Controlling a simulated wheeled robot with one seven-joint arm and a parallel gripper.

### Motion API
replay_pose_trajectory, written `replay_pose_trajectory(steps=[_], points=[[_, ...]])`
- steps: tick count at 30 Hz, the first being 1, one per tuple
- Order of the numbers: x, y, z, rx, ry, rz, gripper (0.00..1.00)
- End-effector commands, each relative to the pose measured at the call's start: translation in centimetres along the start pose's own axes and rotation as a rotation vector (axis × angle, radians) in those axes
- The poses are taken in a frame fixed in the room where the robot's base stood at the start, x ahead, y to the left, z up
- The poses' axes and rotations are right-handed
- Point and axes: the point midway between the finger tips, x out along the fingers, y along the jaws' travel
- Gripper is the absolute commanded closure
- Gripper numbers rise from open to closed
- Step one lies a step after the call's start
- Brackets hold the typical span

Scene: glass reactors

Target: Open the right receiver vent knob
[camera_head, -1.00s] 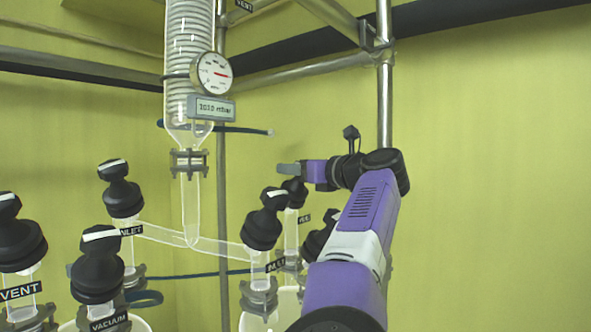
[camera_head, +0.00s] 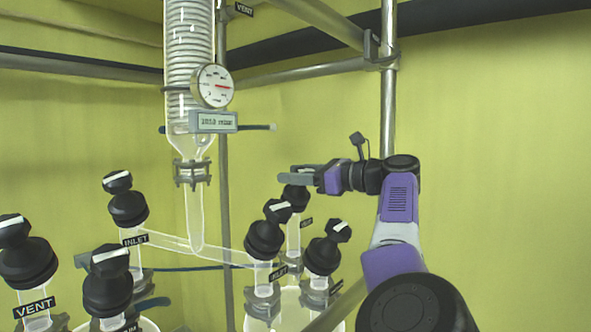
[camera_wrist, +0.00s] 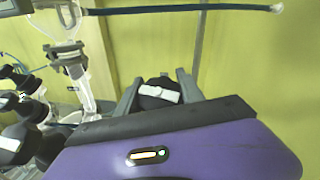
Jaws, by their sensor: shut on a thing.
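A black knob (camera_head: 294,198) stands on a glass neck at the back of the right receiver; its small label is unreadable here. My gripper (camera_head: 297,176) reaches it from the right, with its fingers at the knob's top. In the wrist view, the knob (camera_wrist: 158,94) shows a white bar lying nearly level, slightly tilted. The fingers (camera_wrist: 159,90) stand one on each side of it, and my gripper is shut on it. The purple gripper body hides the knob's lower part in the wrist view.
Near it stand the INLET knob (camera_head: 264,236) and another black knob (camera_head: 325,250) on the right. The left receiver has the VENT knob (camera_head: 26,258) and others. A glass condenser (camera_head: 190,70) with a gauge (camera_head: 213,86) hangs left. A steel post (camera_head: 388,110) rises behind my arm.

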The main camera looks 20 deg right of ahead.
Motion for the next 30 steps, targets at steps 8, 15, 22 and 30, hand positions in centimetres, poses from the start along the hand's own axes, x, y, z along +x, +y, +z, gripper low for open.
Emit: replay_pose_trajectory(steps=[8,15,22,30], points=[[0.03,0.04,0.02,0.001,-0.002,-0.001,0.38],[0.02,0.02,0.01,0.001,-0.001,-0.001,0.33],[0.01,0.02,0.0,0.002,-0.001,-0.001,0.33],[0.21,0.08,-0.39,0.032,0.0,-0.057,0.33]])
